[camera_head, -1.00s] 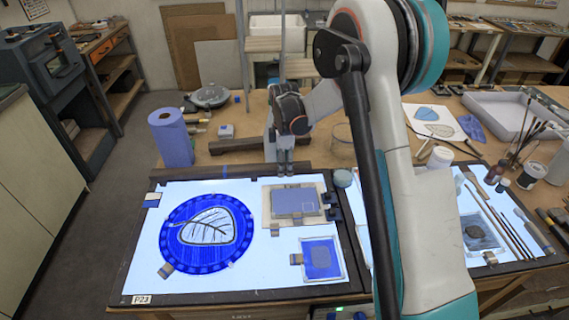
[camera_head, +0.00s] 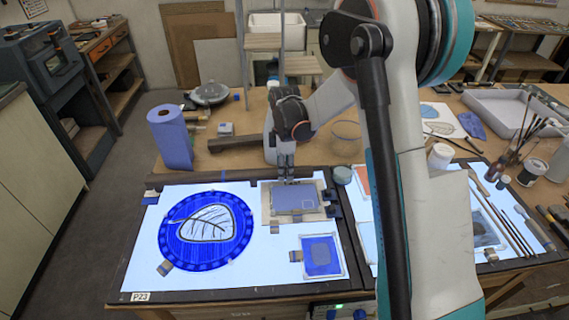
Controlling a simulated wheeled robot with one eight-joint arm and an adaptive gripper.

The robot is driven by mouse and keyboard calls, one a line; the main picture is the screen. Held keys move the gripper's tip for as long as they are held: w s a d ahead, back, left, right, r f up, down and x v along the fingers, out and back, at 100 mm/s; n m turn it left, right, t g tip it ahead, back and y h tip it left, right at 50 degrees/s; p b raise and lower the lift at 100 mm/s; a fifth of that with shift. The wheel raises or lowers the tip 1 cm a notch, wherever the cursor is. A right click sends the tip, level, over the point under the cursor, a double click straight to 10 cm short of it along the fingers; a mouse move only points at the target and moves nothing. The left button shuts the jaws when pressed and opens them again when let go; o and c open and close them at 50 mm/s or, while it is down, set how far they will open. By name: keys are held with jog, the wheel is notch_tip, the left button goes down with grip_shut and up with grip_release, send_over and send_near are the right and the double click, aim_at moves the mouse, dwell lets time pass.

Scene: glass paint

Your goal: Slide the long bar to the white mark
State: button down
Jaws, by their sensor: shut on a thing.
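The long bar (camera_head: 225,178) is dark brown and lies left to right across the far edge of the lit panel (camera_head: 140,255). My gripper (camera_head: 286,179) points down at the bar, right of its middle, with its fingers shut on it. The fingertips and the grasped part are small and partly hard to make out. The bar's right end lies close to my arm. I cannot pick out the white mark for certain against the bright white panel.
On the panel lie a blue round glass (camera_head: 172,242) with a leaf, a grey-blue plate (camera_head: 290,200) just in front of my gripper, and a small blue pane (camera_head: 320,258). My arm hides part of the right side.

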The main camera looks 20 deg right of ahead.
jog(key=shift+w, duration=0.15)
jog(key=c, duration=1.1)
grip_release()
jog(key=shift+r, duration=0.1)
notch_tip(320, 180, up, 12)
jog(key=shift+f, duration=0.1)
jog(key=s+r+m+t+b, duration=0.2)
jog(key=s+m+b, duration=0.15)
jog(key=s, duration=0.45)
jog(key=s+r+m+t+b, duration=0.2)
jog(key=s+r+m, duration=0.1)
jog(key=s+m, duration=0.3)
jog(key=s+f+m+t+b, duration=0.1)
jog(key=s+f+m, duration=0.1)
jog(key=s, duration=0.3)
jog(key=s+f+m+t+b, duration=0.1)
jog(key=s+f+m, duration=0.1)
jog(key=s, duration=0.3)
jog(key=s+f+m+t+b, duration=0.1)
jog(key=s+f+m+b, duration=0.1)
jog(key=s, duration=0.3)
jog(key=shift+d+f, duration=0.35)
jog(key=shift+f, duration=0.1)
